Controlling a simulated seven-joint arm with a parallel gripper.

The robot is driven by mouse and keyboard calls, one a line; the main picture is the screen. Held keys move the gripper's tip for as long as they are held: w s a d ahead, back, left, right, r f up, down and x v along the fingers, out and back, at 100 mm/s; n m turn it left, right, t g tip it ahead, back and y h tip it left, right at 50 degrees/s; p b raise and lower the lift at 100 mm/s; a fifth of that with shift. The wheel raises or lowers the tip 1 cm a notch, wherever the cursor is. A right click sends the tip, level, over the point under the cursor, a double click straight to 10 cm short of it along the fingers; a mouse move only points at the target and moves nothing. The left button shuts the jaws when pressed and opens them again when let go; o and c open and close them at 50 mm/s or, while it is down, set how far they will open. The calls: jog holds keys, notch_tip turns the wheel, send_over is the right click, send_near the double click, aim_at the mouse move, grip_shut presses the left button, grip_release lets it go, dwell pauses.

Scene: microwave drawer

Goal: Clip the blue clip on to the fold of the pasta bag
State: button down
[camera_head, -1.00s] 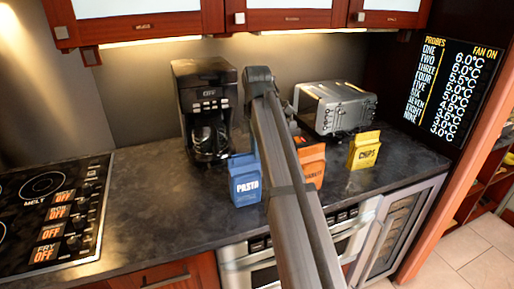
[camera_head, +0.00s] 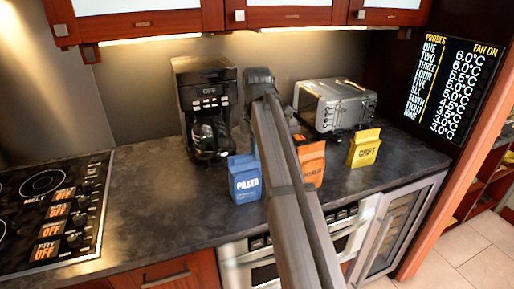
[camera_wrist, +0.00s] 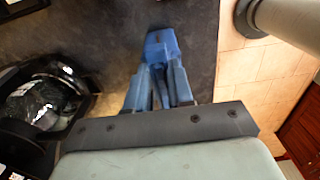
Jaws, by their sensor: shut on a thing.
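The blue pasta bag (camera_head: 245,182) stands upright on the dark counter, just left of my arm in the head view. My gripper (camera_wrist: 158,72) is seen from above in the wrist view, its two bluish fingers close together. I cannot tell whether the clip touches the bag, and the fold is not clear.
The coffee maker (camera_head: 205,108) stands behind and left of the pasta bag. An orange bag (camera_head: 311,163) and a yellow bag (camera_head: 364,148) stand to the right, with a toaster (camera_head: 336,105) behind. The counter (camera_head: 155,205) is clear left of the pasta bag, up to the stove (camera_head: 50,215).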

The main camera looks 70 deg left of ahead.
jog(key=c, duration=0.9)
grip_release()
jog(key=shift+o, duration=0.3)
jog(key=o, duration=0.4)
jog(key=shift+r, duration=0.1)
jog(key=shift+r, duration=3.95)
